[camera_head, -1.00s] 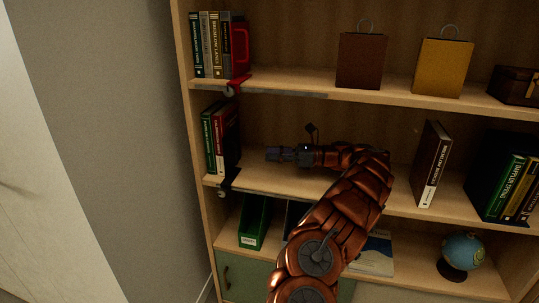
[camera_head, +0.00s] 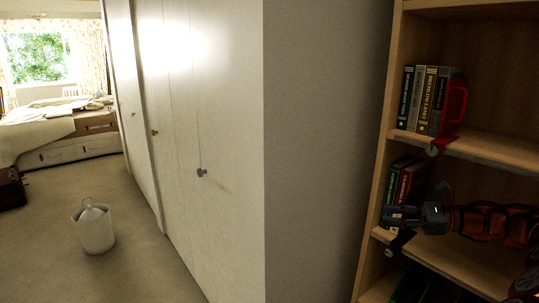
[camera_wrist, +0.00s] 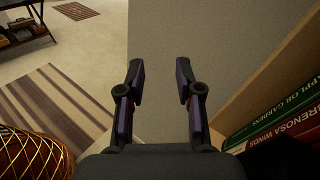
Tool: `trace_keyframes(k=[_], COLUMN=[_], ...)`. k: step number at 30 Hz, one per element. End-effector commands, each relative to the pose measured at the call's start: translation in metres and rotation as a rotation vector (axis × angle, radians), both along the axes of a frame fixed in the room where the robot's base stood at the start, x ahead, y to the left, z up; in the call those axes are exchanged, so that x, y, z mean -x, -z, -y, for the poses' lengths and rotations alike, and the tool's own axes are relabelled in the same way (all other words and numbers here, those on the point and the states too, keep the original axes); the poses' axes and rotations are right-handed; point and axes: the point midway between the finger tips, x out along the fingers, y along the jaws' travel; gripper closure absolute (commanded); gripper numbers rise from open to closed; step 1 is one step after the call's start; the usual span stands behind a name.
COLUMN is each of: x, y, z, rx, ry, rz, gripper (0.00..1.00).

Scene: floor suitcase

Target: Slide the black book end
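The black book end (camera_head: 401,240) is on the middle shelf at the right of the head view. Its dark lower part and a round knob show at the shelf's front edge; the rest is hidden behind my gripper or too dark to tell. Green and red books (camera_head: 405,182) stand at that shelf's left end; they also show at the right of the wrist view (camera_wrist: 278,128). My gripper (camera_head: 388,217) is in front of the books, just above the book end's lower part. In the wrist view my gripper (camera_wrist: 159,78) is open, with nothing between its fingers.
A red book end (camera_head: 455,105) with several books (camera_head: 425,100) is on the shelf above. The bookcase's left side panel (camera_head: 382,170) and a grey wall (camera_head: 320,150) are close to my gripper. A white bucket (camera_head: 95,230) stands on open floor at the left.

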Motion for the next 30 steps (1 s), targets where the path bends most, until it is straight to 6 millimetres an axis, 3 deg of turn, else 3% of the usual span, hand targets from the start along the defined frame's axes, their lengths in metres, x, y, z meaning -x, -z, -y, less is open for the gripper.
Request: trace_keyframes(k=[1, 6, 15, 22, 30], x=[0.007, 0.036, 0.116, 0.189, 0.274], y=[-0.007, -0.01, 0.005, 0.032, 0.07], z=[-0.026, -0.099, -0.194, -0.232, -0.234], rx=[0.031, 0.159, 0.409, 0.608, 0.837], ry=[-0.053, -0.212, -0.501, -0.729, -0.997], rz=[0.021, 0.081, 0.205, 0.304, 0.416], gripper=[0.65, 0.65, 0.65, 0.65, 0.65])
